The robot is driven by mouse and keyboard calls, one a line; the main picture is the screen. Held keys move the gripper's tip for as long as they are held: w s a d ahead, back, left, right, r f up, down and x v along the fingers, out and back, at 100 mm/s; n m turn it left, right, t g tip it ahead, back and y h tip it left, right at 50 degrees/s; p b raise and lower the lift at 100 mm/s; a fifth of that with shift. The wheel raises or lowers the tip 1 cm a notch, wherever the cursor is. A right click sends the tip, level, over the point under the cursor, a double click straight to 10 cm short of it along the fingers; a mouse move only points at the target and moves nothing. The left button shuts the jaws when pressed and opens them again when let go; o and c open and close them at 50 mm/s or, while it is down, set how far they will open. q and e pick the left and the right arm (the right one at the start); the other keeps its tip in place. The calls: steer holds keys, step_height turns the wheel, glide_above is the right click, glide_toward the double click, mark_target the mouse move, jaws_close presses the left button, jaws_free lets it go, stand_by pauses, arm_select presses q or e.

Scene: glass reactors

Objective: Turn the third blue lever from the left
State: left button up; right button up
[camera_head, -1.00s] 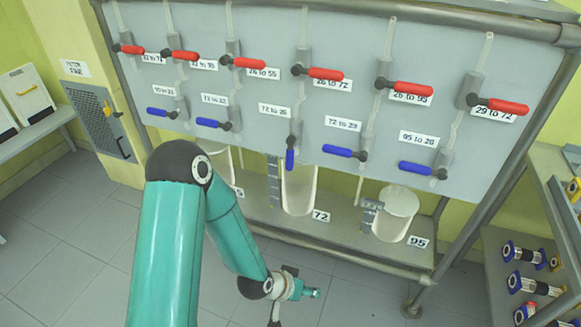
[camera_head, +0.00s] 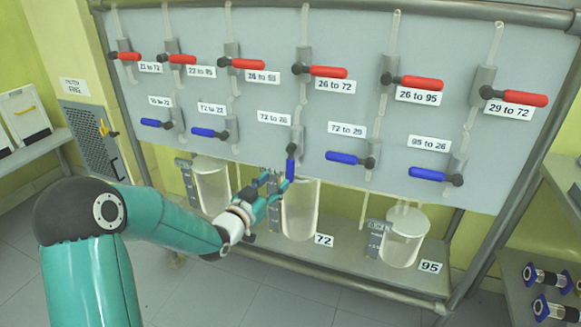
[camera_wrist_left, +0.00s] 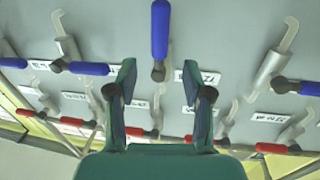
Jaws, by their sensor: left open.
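The third blue lever from the left (camera_head: 291,168) hangs straight down from its dark pivot on the grey panel, while the other blue levers lie roughly level, pointing left. In the left wrist view the same lever (camera_wrist_left: 160,28) shows upright at the top middle, its pivot below the handle. My left gripper (camera_head: 272,188) is at the lever, just left of its handle in the head view. In the left wrist view my gripper (camera_wrist_left: 158,80) is open, with one finger on each side of the pivot's line. I cannot tell any contact. My right gripper is not in view.
A row of red levers (camera_head: 327,72) runs above the blue ones. Another blue lever (camera_head: 342,158) is to the right. Glass vessels (camera_head: 300,215) stand below the panel on a shelf. A side rack (camera_head: 560,255) is at the right.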

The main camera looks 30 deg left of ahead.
mark_target(288, 169)
arm_select(q)
steer(key=w, duration=0.9)
steer(key=shift+w+a, duration=0.15)
steer(key=shift+a, duration=0.15)
steer(key=shift+c, duration=0.4)
jaws_close()
